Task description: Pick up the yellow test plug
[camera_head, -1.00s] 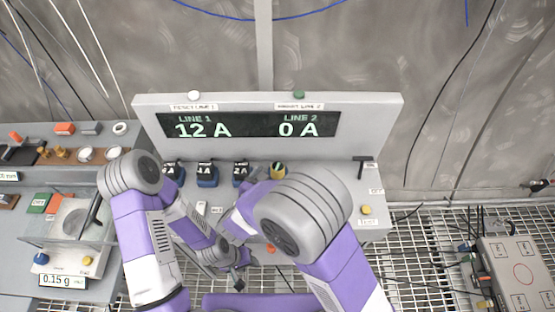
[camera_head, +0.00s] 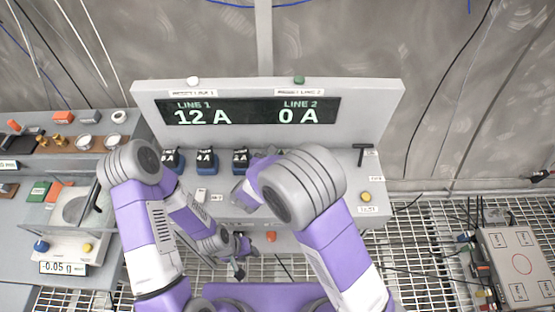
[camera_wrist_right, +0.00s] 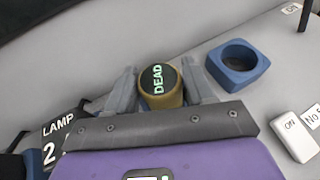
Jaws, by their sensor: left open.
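The yellow test plug (camera_wrist_right: 172,97) is a yellow-brown cylinder with a dark round top reading "DEAD". In the right wrist view it sits between the two fingers of my right gripper (camera_wrist_right: 160,80), which appear closed against its sides. A blue ring socket (camera_wrist_right: 238,66) beside it is empty. In the head view my right arm hides the plug and the right fingertips. My left gripper (camera_head: 240,258) is open and empty, low in front of the console's front edge, away from the plug.
The grey console (camera_head: 340,180) carries several dark plugs in blue bases, one at its middle (camera_head: 240,160), a black T-handle (camera_head: 362,152) and a yellow button (camera_head: 366,196). A display panel (camera_head: 250,111) stands behind. A scale (camera_head: 75,235) is at left; a grey box (camera_head: 520,265) is at right.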

